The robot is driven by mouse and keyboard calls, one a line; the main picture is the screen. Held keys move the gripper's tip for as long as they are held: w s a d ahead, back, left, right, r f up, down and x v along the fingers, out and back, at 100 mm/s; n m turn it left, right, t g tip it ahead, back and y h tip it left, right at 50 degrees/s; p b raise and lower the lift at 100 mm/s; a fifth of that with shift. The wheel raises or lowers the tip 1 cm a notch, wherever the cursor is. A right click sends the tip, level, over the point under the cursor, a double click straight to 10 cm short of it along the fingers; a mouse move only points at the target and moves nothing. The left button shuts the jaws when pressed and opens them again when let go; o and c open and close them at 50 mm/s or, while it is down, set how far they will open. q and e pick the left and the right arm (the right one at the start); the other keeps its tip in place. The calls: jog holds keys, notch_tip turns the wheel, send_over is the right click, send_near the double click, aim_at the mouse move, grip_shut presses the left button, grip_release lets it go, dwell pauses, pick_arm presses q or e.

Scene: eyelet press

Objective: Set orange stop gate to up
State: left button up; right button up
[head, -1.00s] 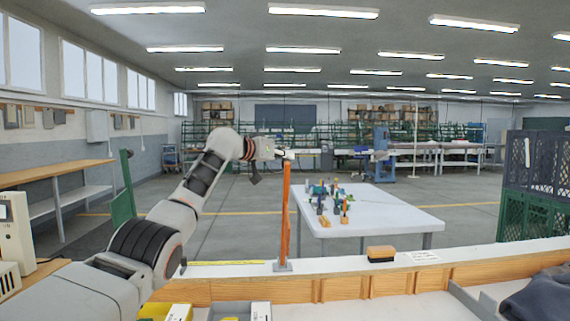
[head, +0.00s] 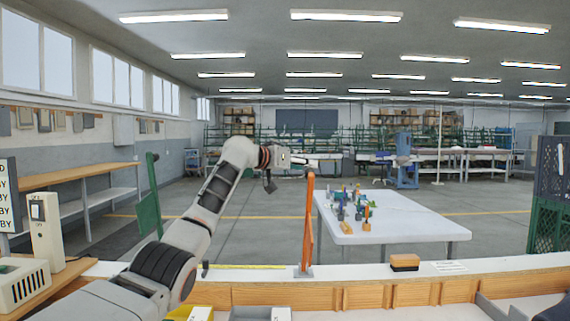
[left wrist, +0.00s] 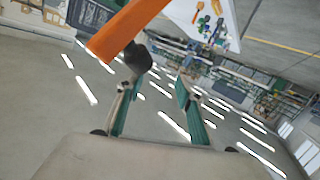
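The orange stop gate (head: 307,225) stands nearly upright on a small grey base on the white ledge in the head view. In the left wrist view its orange bar (left wrist: 125,28) crosses the upper left, with a dark round knob (left wrist: 138,58) close to one fingertip. My left gripper (head: 312,160) is at the top end of the bar in the head view, a little above it. Its two teal-sided fingers (left wrist: 155,92) are apart in the left wrist view with nothing between them. Whether a finger touches the knob is unclear. My right gripper is out of view.
A green gate (head: 149,213) leans at the left, behind my left arm. A white switch box (head: 46,230) stands at the far left. An orange-topped block (head: 405,262) sits on the ledge to the right. A white table (head: 410,222) with small parts is behind.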

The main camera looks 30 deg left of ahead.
pick_arm(q)
jog(key=v, duration=0.9)
jog(key=shift+s, duration=0.2)
jog(key=shift+d+f, duration=0.1)
jog(key=shift+c, duration=0.4)
